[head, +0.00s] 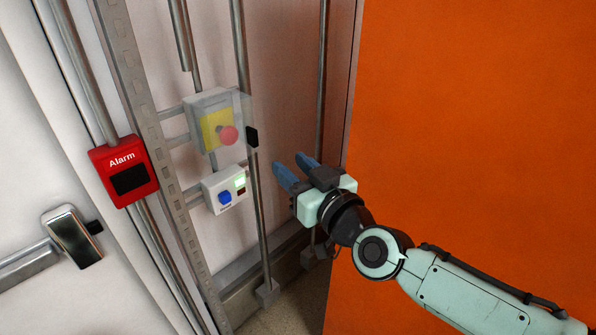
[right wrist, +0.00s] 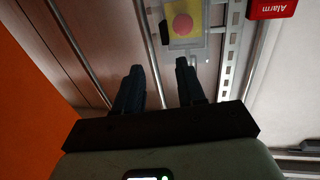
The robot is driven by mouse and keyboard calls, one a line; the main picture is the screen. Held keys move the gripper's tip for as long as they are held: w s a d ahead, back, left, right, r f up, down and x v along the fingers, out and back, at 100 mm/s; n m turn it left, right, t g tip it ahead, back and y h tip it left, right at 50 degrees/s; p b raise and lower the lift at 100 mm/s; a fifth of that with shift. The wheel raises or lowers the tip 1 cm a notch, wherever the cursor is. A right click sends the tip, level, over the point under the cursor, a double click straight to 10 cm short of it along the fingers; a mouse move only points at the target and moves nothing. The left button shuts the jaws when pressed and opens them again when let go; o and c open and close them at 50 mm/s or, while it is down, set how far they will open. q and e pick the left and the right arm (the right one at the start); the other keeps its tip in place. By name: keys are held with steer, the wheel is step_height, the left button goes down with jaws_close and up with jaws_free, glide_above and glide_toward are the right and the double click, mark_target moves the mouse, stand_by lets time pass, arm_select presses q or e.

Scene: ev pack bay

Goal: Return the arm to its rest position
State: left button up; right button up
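My right gripper (head: 296,172) reaches in from the lower right in the head view, its two blue fingers pointing up and left toward the wall fittings. In the right wrist view its fingers (right wrist: 160,82) stand apart with nothing between them. The fingertips are clear of the emergency stop box (head: 215,122), which has a red button on a yellow plate under a clear cover. Below that box is a small white switch box (head: 225,190) with a blue knob and a lit green part. My left gripper is not in either view.
A red alarm box (head: 124,170) is on the left post. A door handle (head: 72,238) is at the lower left. A large orange panel (head: 470,110) fills the right, behind my right arm. Vertical metal pipes (head: 322,75) run near the gripper.

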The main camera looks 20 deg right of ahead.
steer(key=shift+s, duration=0.55)
steer(key=shift+f, duration=0.1)
steer(key=w+a+f+g+p, duration=0.1)
steer(key=w+f+g, duration=0.15)
steer(key=f, duration=0.65)
steer(key=w+a+f+g+p, duration=0.1)
steer(key=w+f+g, duration=0.15)
steer(key=f, duration=0.75)
steer(key=s+f+m+g+p, duration=0.1)
steer(key=s+f+g, duration=0.1)
steer(key=f, duration=0.8)
steer(key=s+f+m+g+p, duration=0.1)
steer(key=s+f+g+p, duration=0.15)
steer(key=f, duration=0.75)
steer(key=s+a+f+m+g+p, duration=0.15)
steer(key=s+f+g, duration=0.35)
steer(key=s+f, duration=0.65)
steer(key=s+a+f+m+g, duration=0.1)
steer(key=s+a+f+g, duration=0.1)
steer(key=s+f, duration=0.2)
steer(key=s+a+f+m+g+y+p, duration=0.1)
steer(key=s+f+g, duration=0.1)
steer(key=s, duration=0.9)
steer(key=shift+p+x, duration=0.3)
steer(key=shift+x, duration=0.7)
